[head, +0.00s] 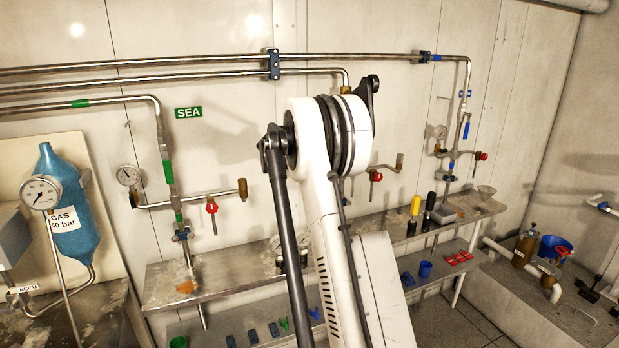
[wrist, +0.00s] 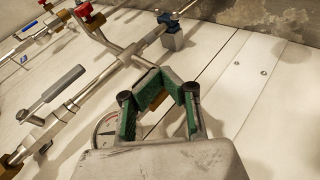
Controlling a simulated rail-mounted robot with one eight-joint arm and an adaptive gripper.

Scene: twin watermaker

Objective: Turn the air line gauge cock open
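The air line on the right in the head view has a round gauge (head: 440,132), a blue lever (head: 467,130) and a red-handled tap (head: 480,156). The gauge's small cock is too small there to tell its position. My gripper (wrist: 161,82) shows in the wrist view with green-padded fingers apart. A round gauge (wrist: 105,130) lies partly hidden behind its left finger. A small brass part (wrist: 155,118) shows in the gap between the fingers, apparently beyond them; whether they touch it I cannot tell. In the head view my arm hides the gripper.
In the wrist view, a pipe with a grey lever (wrist: 65,88), red handles (wrist: 90,16) and a blue clamp (wrist: 168,18) runs close by. The white wall panel (wrist: 255,75) right of the gripper is mostly clear.

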